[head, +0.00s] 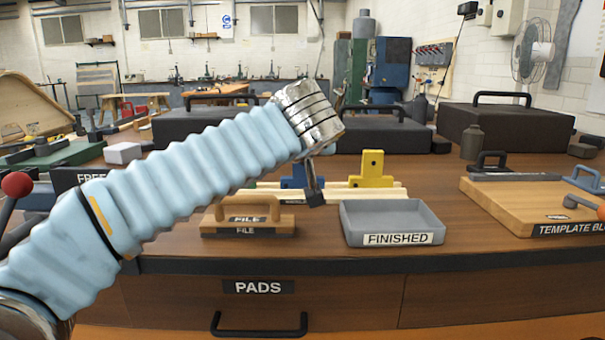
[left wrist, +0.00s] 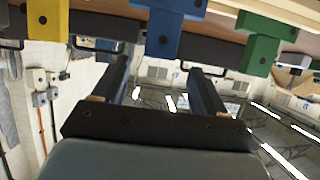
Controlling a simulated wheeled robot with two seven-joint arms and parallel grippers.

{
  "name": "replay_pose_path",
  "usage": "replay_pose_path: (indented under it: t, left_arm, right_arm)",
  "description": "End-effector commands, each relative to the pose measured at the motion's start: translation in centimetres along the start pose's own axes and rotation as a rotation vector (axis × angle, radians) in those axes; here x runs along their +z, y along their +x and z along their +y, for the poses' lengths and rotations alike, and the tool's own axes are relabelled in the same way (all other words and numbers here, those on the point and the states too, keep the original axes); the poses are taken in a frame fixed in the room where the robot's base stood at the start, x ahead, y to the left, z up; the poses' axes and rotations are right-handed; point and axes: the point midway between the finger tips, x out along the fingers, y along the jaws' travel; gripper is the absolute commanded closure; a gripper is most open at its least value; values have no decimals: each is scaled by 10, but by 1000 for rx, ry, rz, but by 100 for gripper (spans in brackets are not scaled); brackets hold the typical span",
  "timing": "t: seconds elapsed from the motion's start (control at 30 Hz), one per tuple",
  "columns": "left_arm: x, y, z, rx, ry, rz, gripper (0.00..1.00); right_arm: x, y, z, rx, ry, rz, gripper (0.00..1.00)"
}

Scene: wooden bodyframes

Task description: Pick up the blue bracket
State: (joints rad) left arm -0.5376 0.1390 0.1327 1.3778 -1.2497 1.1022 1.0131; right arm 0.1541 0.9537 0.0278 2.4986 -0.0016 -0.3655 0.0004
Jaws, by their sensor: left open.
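The blue bracket (head: 291,178) stands on the pale wooden strips at mid-bench in the head view, partly hidden by my left gripper (head: 315,190). My left gripper is in front of it, pointing down over the bench. In the left wrist view, which looks upside down, the blue bracket (left wrist: 165,28) is at top centre, beyond the gap between the spread fingers of my left gripper (left wrist: 160,62). The fingers are open with nothing between them. A yellow bracket (head: 371,170) stands to the right on the strips. A green bracket (left wrist: 262,45) shows only in the wrist view.
A grey FINISHED tray (head: 392,224) sits empty at the front, right of my left gripper. A wooden FILE block (head: 245,222) is to its left. A template board (head: 530,205) lies at the right. Black cases (head: 385,132) stand behind the strips.

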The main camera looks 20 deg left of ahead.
Motion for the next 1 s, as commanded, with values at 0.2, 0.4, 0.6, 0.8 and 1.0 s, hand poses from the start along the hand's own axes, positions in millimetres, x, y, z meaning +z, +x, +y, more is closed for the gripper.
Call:
replay_pose_path:
  t: [0.2,0.4,0.6,0.8,1.0]
  left_arm:
    - [2,29,1,-3,2,-3,28]
    - [3,52,1,-1,0,-1,28]
    - [4,54,1,0,0,0,28]
    - [4,53,1,0,0,0,54]
    - [4,53,1,0,0,0,84]
  right_arm:
    - [0,-7,-4,-1,-1,-1,57]
    - [0,-11,-5,-2,-2,-2,57]
    - [0,-10,-5,-2,-2,-2,57]
    - [0,-10,-5,-2,-2,-2,57]
    - [0,-10,-5,-2,-2,-2,57]
